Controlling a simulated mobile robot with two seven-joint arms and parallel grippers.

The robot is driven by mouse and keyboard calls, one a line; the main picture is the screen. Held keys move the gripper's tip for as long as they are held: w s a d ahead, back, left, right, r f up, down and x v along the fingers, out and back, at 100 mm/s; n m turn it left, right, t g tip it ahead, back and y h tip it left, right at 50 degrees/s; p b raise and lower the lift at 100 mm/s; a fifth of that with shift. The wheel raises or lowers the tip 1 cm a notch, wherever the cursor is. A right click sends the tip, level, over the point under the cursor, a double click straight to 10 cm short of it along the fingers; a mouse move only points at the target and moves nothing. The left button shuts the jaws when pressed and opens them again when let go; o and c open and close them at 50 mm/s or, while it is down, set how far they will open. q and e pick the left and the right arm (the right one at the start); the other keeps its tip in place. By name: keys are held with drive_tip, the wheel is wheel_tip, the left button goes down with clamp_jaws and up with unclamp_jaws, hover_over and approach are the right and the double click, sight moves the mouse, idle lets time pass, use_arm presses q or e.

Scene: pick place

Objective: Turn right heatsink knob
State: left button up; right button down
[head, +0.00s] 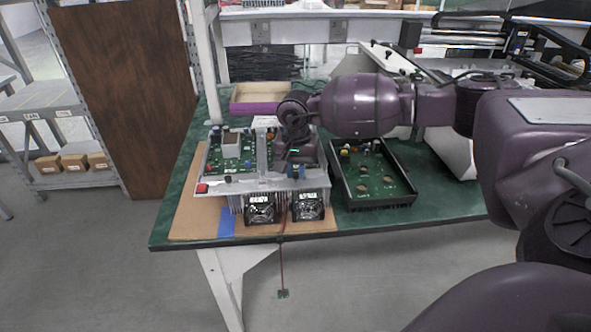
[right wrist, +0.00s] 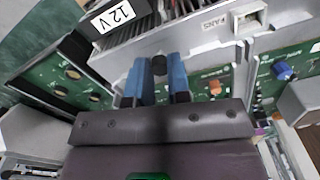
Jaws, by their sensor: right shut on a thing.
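The heatsink unit (head: 222,187) sits on the table with its two fans facing the front edge. My right gripper (head: 297,172) reaches down over the right part of the unit from the right. In the right wrist view its two blue fingers (right wrist: 160,82) are shut on a black knob (right wrist: 160,65), the right heatsink knob, beside the unit's metal wall. The head view hides this knob behind the gripper. A second dark knob (head: 228,180) stands on the left part of the unit, free of the gripper. My left gripper is not in view.
The unit rests on a brown board (head: 188,222) on the green table (head: 420,210). A black tray with a green circuit board (head: 375,185) lies just right. A purple-fronted box (head: 262,108) stands behind. A small board (head: 282,293) hangs by a wire below the front edge.

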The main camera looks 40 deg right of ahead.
sight(296, 173)
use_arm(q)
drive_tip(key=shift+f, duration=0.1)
use_arm(e)
drive_tip(key=c, duration=1.1)
unclamp_jaws()
drive_tip(key=shift+f, duration=0.1)
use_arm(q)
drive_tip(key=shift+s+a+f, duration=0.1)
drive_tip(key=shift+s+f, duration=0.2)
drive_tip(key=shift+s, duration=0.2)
use_arm(e)
drive_tip(key=shift+o, duration=0.2)
drive_tip(key=shift+r, duration=0.6)
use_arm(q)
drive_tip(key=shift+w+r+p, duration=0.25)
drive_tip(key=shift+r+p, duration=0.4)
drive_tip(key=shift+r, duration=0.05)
use_arm(e)
wheel_tip(296, 173, up, 10)
drive_tip(key=shift+f, duration=0.1)
